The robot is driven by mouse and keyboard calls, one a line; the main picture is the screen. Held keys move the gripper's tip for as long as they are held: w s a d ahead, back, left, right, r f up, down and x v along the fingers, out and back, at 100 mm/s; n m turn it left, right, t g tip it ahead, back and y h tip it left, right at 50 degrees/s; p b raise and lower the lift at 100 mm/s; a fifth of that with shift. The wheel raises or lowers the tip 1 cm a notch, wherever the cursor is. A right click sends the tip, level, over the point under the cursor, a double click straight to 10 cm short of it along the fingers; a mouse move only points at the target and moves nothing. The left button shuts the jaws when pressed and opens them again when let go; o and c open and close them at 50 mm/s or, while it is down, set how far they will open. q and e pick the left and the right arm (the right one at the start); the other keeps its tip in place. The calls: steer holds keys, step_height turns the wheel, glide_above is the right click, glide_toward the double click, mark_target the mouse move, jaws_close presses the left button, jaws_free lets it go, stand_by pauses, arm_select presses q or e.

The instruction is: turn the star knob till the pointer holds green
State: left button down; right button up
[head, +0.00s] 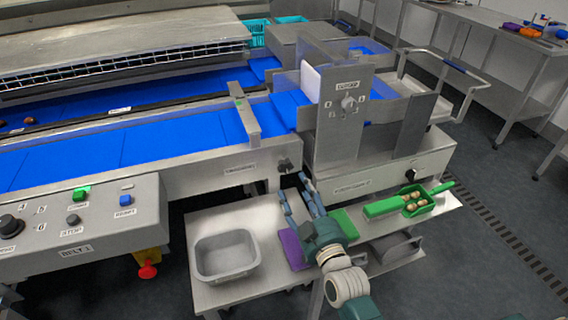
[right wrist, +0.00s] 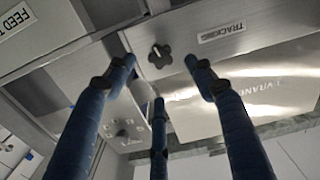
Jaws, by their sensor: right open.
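The dark star knob (head: 284,164) sits on the metal side of the blue belt's frame, right of a small label. In the right wrist view the star knob (right wrist: 159,55) lies beside the TRACKING label, beyond and between the fingertips. My right gripper (head: 300,190) is below and in front of the knob, its blue fingers pointing up toward it. In the right wrist view the gripper (right wrist: 160,75) is open and empty, fingers spread, apart from the knob. A metal bar across the belt has a small green mark (head: 237,90); I cannot make out a pointer there. My left gripper is out of view.
A grey tub (head: 225,257), a purple pad (head: 294,248) and a green scoop with several dates (head: 414,201) lie on the low shelf near my right arm. A control box (head: 85,222) with buttons stands at left. Open floor lies at right.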

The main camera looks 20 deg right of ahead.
mark_target(287, 168)
steer(key=w, duration=0.6)
steer(key=shift+a+r, duration=0.15)
steer(key=w, duration=0.3)
steer(key=shift+w, duration=0.25)
steer(key=c, duration=1.1)
steer(key=shift+m+p, duration=0.7)
steer(key=shift+m, duration=1.1)
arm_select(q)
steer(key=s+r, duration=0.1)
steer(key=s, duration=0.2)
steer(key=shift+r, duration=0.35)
